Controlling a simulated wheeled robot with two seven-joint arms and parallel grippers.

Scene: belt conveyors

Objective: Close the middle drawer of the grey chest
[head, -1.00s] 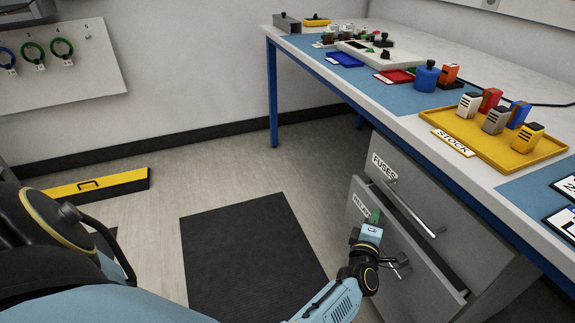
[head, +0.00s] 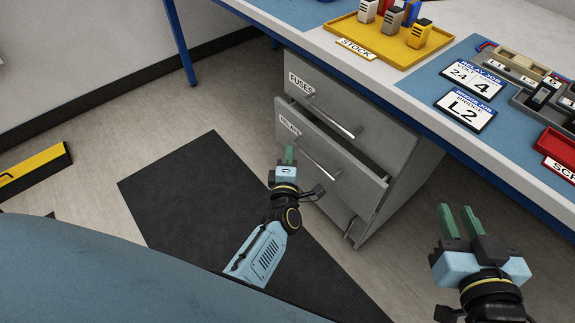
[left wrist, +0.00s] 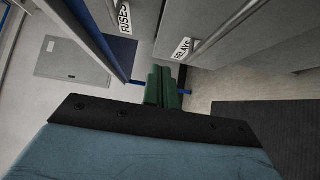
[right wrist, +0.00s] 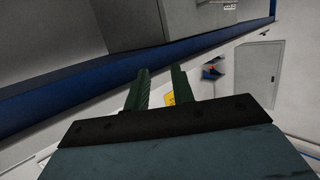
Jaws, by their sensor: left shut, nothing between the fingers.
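The grey chest (head: 405,185) stands under the bench. Its middle drawer (head: 365,190), labelled RELAYS, is pulled out, with a dark gap behind its front. The top drawer (head: 350,100), labelled FUSES, looks shut. My left gripper (head: 289,155) is shut and empty in front of the RELAYS front, below its label and left of its bar handle (head: 322,158); I cannot tell whether it touches. The left wrist view shows its closed green fingers (left wrist: 162,87) near the RELAYS label (left wrist: 183,48). My right gripper (head: 460,222) is open and empty, right of the chest.
The blue-edged bench (head: 455,150) overhangs the chest. It carries a yellow STOCK tray (head: 375,40), job cards (head: 465,110) and a red bin (head: 560,145). A black mat (head: 215,190) lies on the floor before the chest. A yellow-black barrier (head: 35,165) lies at left.

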